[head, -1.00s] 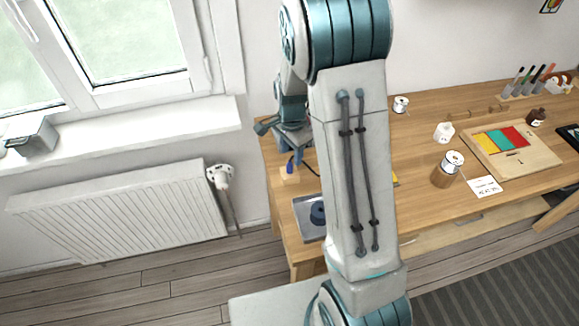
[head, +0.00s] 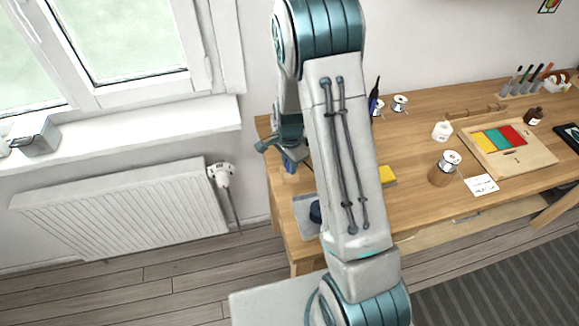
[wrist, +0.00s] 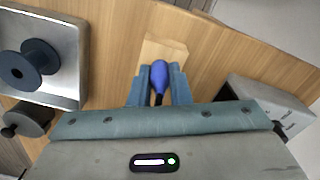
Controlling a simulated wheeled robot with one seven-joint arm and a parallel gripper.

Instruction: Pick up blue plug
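The blue plug (wrist: 160,76) is in the wrist view, between the two fingers of my gripper (wrist: 159,88). It lies over a pale wooden block (wrist: 160,50) on the desk. The fingers are apart, one on each side of the plug. Whether they touch it cannot be told. In the head view my gripper (head: 290,164) is low at the left end of the desk, and my arm hides much of this area.
A metal tray (wrist: 72,70) with a dark spool stands left of the plug in the wrist view. A grey box (wrist: 265,100) is at the right. The wooden desk (head: 410,150) carries a tin, a colour panel (head: 545,158) and pens farther right.

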